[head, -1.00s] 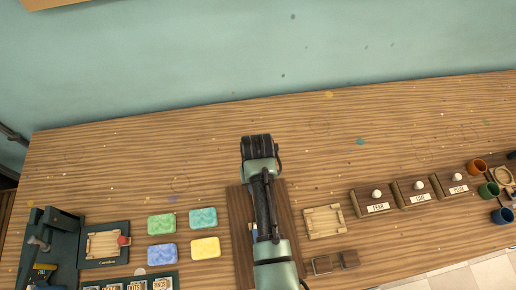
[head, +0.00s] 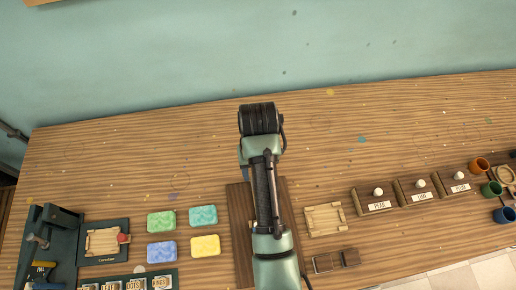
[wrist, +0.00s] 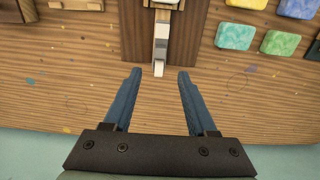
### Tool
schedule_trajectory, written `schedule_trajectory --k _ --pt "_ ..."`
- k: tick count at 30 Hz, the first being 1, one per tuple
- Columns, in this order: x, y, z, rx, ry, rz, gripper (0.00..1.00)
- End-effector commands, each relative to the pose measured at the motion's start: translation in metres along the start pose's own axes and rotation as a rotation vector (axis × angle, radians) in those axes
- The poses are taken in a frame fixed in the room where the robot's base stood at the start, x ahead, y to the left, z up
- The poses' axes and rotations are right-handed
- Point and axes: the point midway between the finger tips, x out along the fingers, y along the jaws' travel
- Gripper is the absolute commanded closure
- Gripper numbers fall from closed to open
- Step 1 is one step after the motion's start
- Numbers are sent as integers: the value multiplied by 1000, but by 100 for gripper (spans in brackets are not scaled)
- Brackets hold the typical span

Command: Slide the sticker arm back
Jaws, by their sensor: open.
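In the wrist view, my gripper (wrist: 160,73) is open, with its two blue fingers apart and nothing between them. Just beyond the fingertips, a narrow white and grey bar (wrist: 161,58) sticks out over the edge of a dark wooden board (wrist: 135,45). It looks like the sticker arm. Its tip is roughly centred on the finger gap, and I see no contact. In the head view, my arm covers the middle of the same board (head: 240,225) and hides the bar and my fingers.
Soap bars (head: 161,222) in green, teal, blue and yellow lie left of the board. A dark green station (head: 45,235) stands far left. A wooden tray (head: 325,219), labelled blocks (head: 374,199) and cups (head: 479,165) stand right. The table behind is clear.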

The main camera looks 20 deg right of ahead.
Motion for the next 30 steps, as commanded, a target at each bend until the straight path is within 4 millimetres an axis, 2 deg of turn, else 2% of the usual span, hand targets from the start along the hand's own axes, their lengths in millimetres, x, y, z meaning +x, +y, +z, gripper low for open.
schedule_trajectory --k 4,9,28,30 --pt "-29 0 -1 -1 4 0 43" --pt "-44 0 -1 -1 2 0 43" --pt "-45 0 0 -1 1 0 43" --pt "-49 -2 -6 -4 29 1 43"
